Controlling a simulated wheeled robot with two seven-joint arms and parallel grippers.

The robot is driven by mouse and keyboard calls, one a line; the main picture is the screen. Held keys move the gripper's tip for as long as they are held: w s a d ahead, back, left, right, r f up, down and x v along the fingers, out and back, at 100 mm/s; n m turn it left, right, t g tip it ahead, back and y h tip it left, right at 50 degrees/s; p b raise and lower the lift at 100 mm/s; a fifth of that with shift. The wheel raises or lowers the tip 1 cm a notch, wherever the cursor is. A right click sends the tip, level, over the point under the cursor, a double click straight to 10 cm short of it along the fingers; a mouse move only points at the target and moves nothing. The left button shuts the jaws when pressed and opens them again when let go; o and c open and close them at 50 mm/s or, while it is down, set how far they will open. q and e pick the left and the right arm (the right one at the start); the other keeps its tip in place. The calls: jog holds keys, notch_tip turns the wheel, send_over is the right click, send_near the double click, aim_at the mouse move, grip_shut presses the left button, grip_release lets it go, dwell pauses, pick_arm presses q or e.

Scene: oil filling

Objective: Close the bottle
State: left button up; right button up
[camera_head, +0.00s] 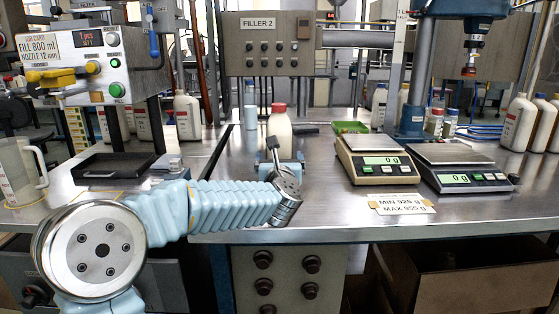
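A cream-white bottle (279,133) stands upright on the steel bench near the middle of the view. A red cap (279,109) sits on top of its neck; I cannot tell how tightly. My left gripper (273,148) reaches in from the left, in front of the bottle's lower part. It overlaps the bottle in the picture and partly hides its base. I cannot tell if the fingers touch the bottle or how far apart they are. Some light blue material shows around the bottle's base. My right gripper is not in view.
Two scales (377,160) (466,167) stand right of the bottle, with a weight label (402,204) in front. A filling machine (75,66) and a clear jug (20,170) are at left. A capping head (469,70) hangs at right. White bottles (519,122) stand at far right.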

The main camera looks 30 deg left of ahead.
pick_arm(q)
jog(key=b+v, duration=0.2)
jog(key=v, duration=1)
dwell(0.6)
